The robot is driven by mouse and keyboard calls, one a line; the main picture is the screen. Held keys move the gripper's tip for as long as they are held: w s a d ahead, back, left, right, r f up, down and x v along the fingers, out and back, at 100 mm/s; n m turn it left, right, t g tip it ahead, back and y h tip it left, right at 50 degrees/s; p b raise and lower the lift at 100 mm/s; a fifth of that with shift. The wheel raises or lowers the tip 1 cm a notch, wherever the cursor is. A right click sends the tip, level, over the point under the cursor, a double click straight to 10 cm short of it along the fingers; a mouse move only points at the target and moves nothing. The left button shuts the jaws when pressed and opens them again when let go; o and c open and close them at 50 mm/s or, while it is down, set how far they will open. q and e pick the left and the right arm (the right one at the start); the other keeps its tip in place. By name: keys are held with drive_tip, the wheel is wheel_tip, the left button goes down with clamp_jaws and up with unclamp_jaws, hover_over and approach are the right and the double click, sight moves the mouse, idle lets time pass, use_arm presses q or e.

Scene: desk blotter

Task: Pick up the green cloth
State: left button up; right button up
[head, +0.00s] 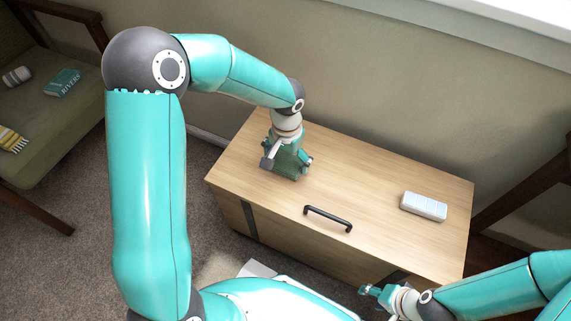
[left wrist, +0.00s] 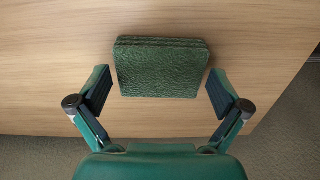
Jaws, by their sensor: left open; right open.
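The green cloth (left wrist: 160,68) lies folded in a thick rectangular pad on the wooden chest's top. In the left wrist view it sits between and slightly beyond the open fingers of my left gripper (left wrist: 158,98), with a gap on each side. In the head view my left gripper (head: 287,163) hangs over the left part of the chest and hides much of the cloth (head: 287,172). My right gripper (head: 377,294) is open and empty, low at the front right of the chest, away from the cloth.
The wooden chest (head: 385,190) has a black handle (head: 328,218) near its front edge. The middle of the top is clear. A green-cushioned chair (head: 60,120) with a book stands at the far left.

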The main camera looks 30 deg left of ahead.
use_arm(q)
drive_tip(key=shift+c, duration=0.3)
drive_tip(key=c, duration=0.5)
drive_tip(key=shift+c, duration=0.2)
wheel_tip(320, 180, up, 20)
drive_tip(key=p, duration=0.7)
